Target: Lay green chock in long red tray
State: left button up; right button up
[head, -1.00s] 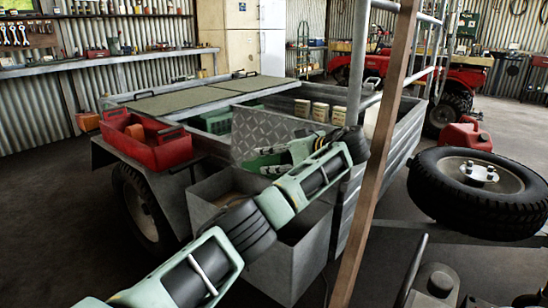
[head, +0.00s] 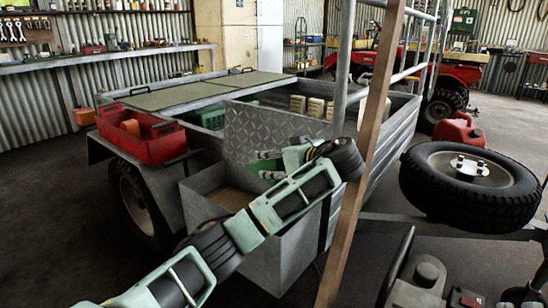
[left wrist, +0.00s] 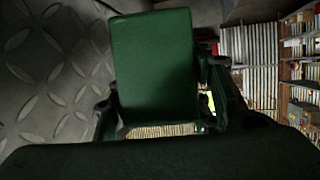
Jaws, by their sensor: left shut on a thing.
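My left gripper (head: 268,165) is shut on the green chock (head: 236,194), above the open grey box at the trailer's front, before the raised tread-plate lid. In the left wrist view the chock (left wrist: 155,65) is a dark green block with a flat face, between the two fingers. In the head view my gripper and arm hide part of it. The red tray (head: 172,151) sits on the trailer's near fender, to the left of my gripper and apart from it. An orange piece lies inside the tray. My right gripper is not in view.
The open grey box (head: 205,212) lies under my left arm, with the tread-plate lid (head: 262,128) upright behind it. A brown post (head: 362,165) stands close to my arm. A spare wheel (head: 472,185) is at the right. Flat boards (head: 190,97) cover the trailer's rear.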

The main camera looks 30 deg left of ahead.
pick_arm(q)
jog(key=s+d+f+m+t+h, duration=0.1)
jog(key=s+d+m+t+h, duration=0.2)
jog(key=s+m, duration=0.1)
jog(key=s+d+f+m+t+h, duration=0.1)
jog(key=s+d+m+t+h, duration=0.2)
jog(key=s+m, duration=0.1)
jog(key=s+d+f+m+t+h, duration=0.1)
jog(key=s+d+m+t+h, duration=0.2)
jog(key=s+d+m+h, duration=0.1)
jog(key=shift+s+f, duration=0.2)
jog(key=shift+s, duration=0.05)
jog(key=s+d+f+m+g+h, duration=0.3)
jog(key=s+d+m+g+h, duration=0.1)
jog(key=s+d+m+h, duration=0.6)
jog(key=s+m+h, duration=0.2)
jog(key=m+h, duration=0.1)
jog(key=shift+s+d+g+h, duration=0.2)
jog(key=shift+s+g+h, duration=0.2)
jog(key=shift+d, duration=0.1)
